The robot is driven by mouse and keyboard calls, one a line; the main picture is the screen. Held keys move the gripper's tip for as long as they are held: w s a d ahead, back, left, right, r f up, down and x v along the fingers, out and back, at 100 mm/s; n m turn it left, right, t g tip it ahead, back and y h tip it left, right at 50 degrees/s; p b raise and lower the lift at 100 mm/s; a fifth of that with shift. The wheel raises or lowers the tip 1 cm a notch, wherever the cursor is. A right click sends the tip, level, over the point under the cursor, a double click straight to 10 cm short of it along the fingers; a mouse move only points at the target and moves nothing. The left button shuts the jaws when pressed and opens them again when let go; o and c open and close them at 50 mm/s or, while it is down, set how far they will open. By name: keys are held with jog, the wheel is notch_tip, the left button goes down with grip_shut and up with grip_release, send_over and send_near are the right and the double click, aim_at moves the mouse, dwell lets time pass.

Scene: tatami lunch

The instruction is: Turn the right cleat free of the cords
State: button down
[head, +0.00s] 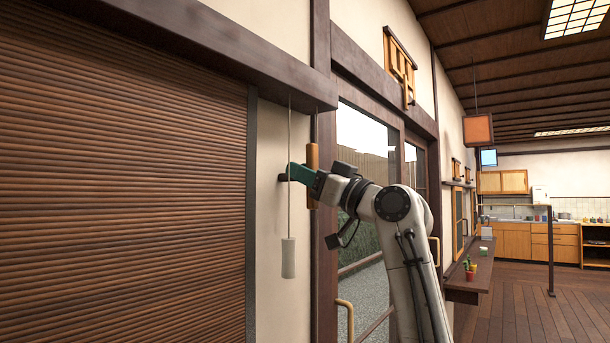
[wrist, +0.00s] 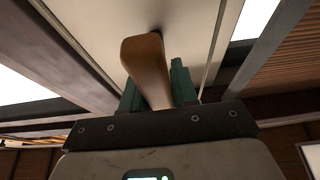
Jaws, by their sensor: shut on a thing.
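My gripper (head: 301,173) reaches left to the pale wall in the head view, its green fingers level with the cords. In the wrist view, the fingers (wrist: 157,92) are shut on a brown wooden cleat (wrist: 146,60), whose rounded end sticks out beyond them near the wall. In the head view, an upright wooden piece (head: 312,157) shows above and below my gripper; I cannot tell whether it is the same piece. A pale cord (head: 290,130) hangs just by the fingers, with a grey cylinder (head: 288,258) below. Any cord wraps on the cleat are hidden.
A brown slatted blind (head: 120,190) fills the left, under a dark beam (head: 215,50). Right of the wall strip is a glazed door with a wooden handle (head: 346,318). A counter with small plants (head: 470,268) stands further back. The floor at the right is clear.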

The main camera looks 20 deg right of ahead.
jog(key=c, duration=1)
grip_release()
jog(key=shift+o, duration=0.2)
jog(key=b+v, duration=0.2)
jog(key=v, duration=0.8)
jog(key=shift+s+d+f, duration=0.2)
jog(key=shift+s+d, duration=0.05)
jog(key=shift+d, duration=0.05)
